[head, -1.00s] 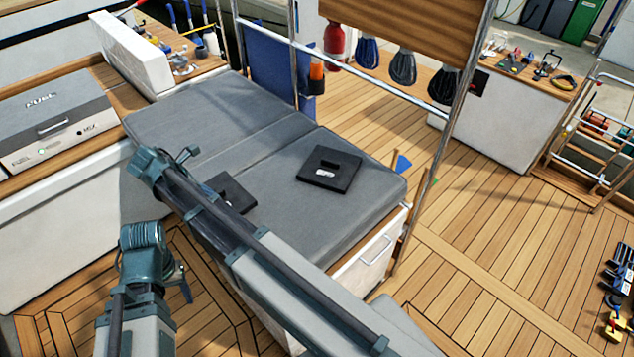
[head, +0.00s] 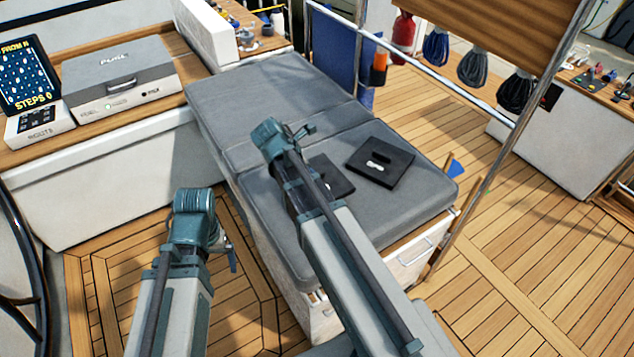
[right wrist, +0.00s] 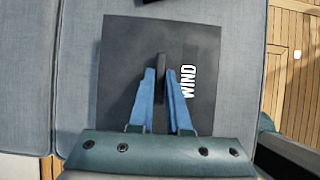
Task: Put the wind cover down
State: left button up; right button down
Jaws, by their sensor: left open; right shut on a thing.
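The wind cover is a flat black square plate with a white "WIND" label (right wrist: 196,110) and a raised central handle. My right gripper (right wrist: 161,75) has its blue fingers closed on either side of that handle. In the head view, the wind cover (head: 338,178) shows partly behind my right arm, over the grey cushion (head: 265,95). I cannot tell whether it touches the cushion. My right fingers are hidden there. My left gripper (head: 232,260) hangs open and empty over the deck, left of the cushion.
A second black plate (head: 392,165) with a small unreadable white label lies on the cushion, close right of the wind cover. The cushion's far half is clear. A metal rail (head: 425,75) with hanging rope coils runs behind. A grey fuel box (head: 118,75) stands at left.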

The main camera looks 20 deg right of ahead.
jog(key=shift+s+d, duration=0.15)
jog(key=shift+d, duration=0.1)
jog(key=shift+s+d, duration=0.3)
jog(key=shift+d, duration=0.15)
notch_tip(320, 180, down, 4)
jog(key=b, duration=0.3)
jog(key=shift+w+a+r+b, duration=0.15)
jog(key=shift+r+b, duration=0.05)
jog(key=shift+b, duration=0.1)
jog(key=shift+f, duration=0.15)
jog(key=c, duration=0.9)
grip_release()
